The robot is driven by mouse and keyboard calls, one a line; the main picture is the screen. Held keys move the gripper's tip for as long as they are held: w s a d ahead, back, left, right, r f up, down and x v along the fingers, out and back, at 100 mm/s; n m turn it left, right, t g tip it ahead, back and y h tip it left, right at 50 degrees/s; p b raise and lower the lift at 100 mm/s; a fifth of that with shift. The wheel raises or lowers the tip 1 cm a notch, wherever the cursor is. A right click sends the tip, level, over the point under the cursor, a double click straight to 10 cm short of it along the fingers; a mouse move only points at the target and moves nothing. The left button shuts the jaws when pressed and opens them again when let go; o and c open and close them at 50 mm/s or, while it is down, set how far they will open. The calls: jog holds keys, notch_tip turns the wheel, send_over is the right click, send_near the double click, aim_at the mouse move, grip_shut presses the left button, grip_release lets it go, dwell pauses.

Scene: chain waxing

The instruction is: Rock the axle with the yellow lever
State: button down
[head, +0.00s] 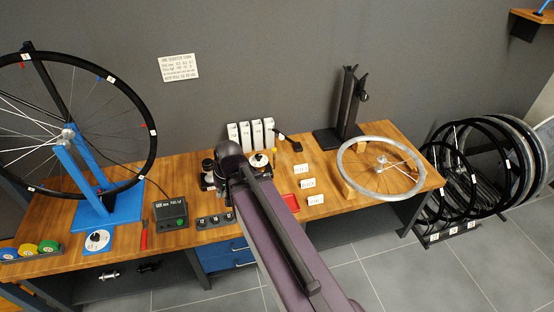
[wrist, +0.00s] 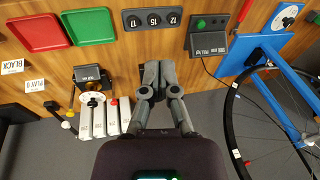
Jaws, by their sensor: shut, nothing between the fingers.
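My gripper (wrist: 158,72) is shut and empty, its fingers together over the wooden bench in the wrist view. A dark axle fixture (wrist: 88,74) with a white dial (wrist: 92,97) stands to the left of the fingers, apart from them. A small yellow end (wrist: 65,125), which looks like the yellow lever, shows beside it next to a dark rod. In the head view the white dial (head: 258,160) shows just right of my arm's end. My arm hides much of the fixture there, and I cannot make out the axle.
White boxes (head: 250,133) stand along the wall behind the fixture. A numbered socket block (wrist: 152,18) and a black box with a green knob (wrist: 210,35) lie near my gripper. A blue truing stand (head: 88,180) with a wheel is at left, a silver rim (head: 348,170) at right.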

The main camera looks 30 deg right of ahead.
aim_at(275, 150)
jog(key=w+d+f+m+t+b, duration=0.4)
jog(key=d+b, duration=0.3)
jog(key=w+d+f+m+t+b, duration=0.3)
jog(key=w+d+f+m+b, duration=0.15)
jog(key=d+b, duration=0.25)
jog(key=d+f+m+t+h+b, duration=0.1)
jog(key=d+m+b, duration=0.3)
jog(key=d, duration=0.5)
jog(key=s+d+f+m+t+h+b, duration=0.1)
jog(key=d+f+m+t+h+b, duration=0.1)
jog(key=d, duration=0.7)
jog(key=shift+d+f+m+t+h+b, duration=0.25)
jog(key=shift+m+t+h+b, duration=0.65)
jog(key=shift+m+b, duration=0.95)
jog(key=shift+a+n, duration=0.1)
jog(key=shift+n, duration=0.2)
jog(key=b+x, duration=0.2)
jog(key=x, duration=0.5)
jog(key=b+x, duration=0.2)
jog(key=x, duration=0.5)
jog(key=shift+a+r, duration=0.1)
jog(key=shift+a, duration=0.15)
jog(key=shift+d, duration=0.1)
